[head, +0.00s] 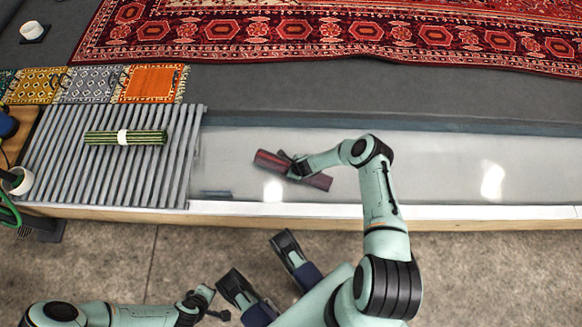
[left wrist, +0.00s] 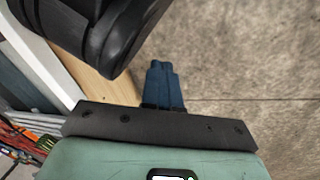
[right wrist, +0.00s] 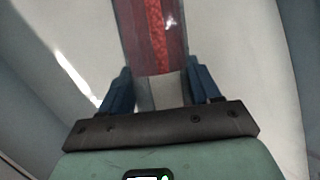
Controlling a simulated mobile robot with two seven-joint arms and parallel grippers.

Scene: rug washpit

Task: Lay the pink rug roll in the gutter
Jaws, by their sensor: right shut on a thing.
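The pink rug roll (head: 271,160) shows as a dark pinkish-red cylinder in the head view. It is over the pale gutter (head: 430,165) and slants down to the right. My right gripper (head: 297,167) is shut on the roll near its middle. In the right wrist view the roll (right wrist: 158,40) runs away from me between the blue fingers, with a pale band at the grip. I cannot tell whether it touches the gutter floor. My left gripper (left wrist: 163,85) is shut and empty; in the left wrist view its blue fingertips are together above the concrete floor.
A slatted grey rack (head: 60,165) left of the gutter holds a green roll (head: 100,138) with a white band. Small patterned rugs (head: 150,83) and a large red rug (head: 330,30) lie behind. A pale front ledge (head: 480,213) edges the gutter, whose right part is clear.

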